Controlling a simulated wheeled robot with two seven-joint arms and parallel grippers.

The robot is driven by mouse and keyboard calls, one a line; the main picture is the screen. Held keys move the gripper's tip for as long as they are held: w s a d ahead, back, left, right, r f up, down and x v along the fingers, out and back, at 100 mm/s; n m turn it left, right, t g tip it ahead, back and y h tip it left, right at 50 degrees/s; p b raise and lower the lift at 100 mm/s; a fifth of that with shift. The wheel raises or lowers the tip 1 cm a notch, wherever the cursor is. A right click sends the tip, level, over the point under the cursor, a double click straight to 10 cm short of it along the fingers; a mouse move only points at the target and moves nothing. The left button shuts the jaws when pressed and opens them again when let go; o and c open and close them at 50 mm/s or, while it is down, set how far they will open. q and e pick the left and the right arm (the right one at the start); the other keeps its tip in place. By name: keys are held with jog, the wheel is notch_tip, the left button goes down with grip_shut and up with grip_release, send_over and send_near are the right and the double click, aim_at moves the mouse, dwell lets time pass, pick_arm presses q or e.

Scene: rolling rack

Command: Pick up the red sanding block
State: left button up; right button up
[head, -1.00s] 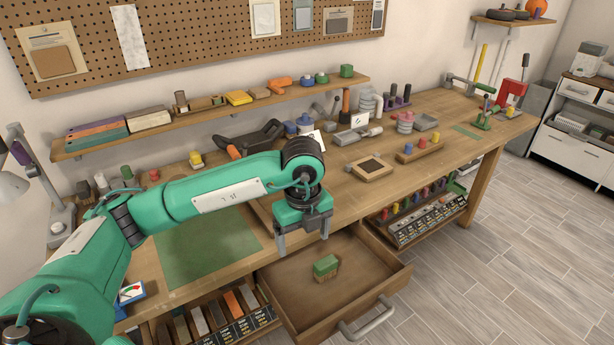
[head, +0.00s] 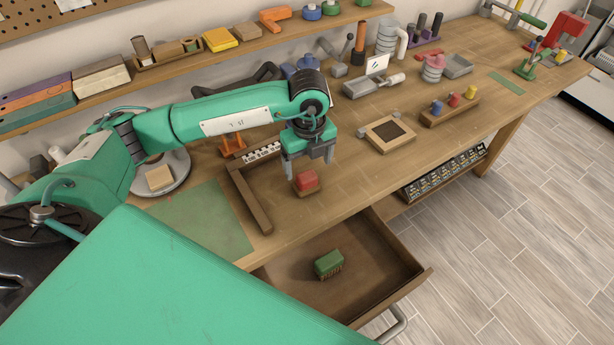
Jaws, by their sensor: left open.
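The red sanding block (head: 306,180) sits on the workbench, just behind the open drawer. It has a red top and a brown lower part. My left gripper (head: 308,169) points down at the block, with its two fingers apart and nothing held. One finger shows on the left of the block and the other on the right, with the block's top showing between and below them. I cannot tell if either finger touches it. My right gripper is not in view.
A dark wooden L-shaped frame (head: 250,196) lies left of the block. The open drawer (head: 372,272) below holds a green-topped brush (head: 328,262). A wooden piece with a dark inset (head: 387,134) lies to the right. The bench between is clear.

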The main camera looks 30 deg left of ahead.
aim_at(307, 175)
pick_arm(q)
notch_tip(307, 175, down, 2)
jog(key=shift+w+a+f, duration=0.1)
jog(key=shift+f, duration=0.4)
jog(key=shift+f+p, duration=0.2)
jog(key=shift+p, duration=0.25)
jog(key=f, duration=0.1)
jog(key=f+p, duration=0.2)
jog(key=f, duration=0.1)
jog(key=shift+w+a+f, duration=0.1)
jog(key=shift+a, duration=0.15)
jog(key=shift+f, duration=0.25)
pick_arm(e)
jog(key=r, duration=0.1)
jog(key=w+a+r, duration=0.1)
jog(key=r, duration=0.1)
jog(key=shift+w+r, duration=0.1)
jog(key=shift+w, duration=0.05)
pick_arm(q)
jog(key=shift+c, duration=1.1)
jog(key=c, duration=0.9)
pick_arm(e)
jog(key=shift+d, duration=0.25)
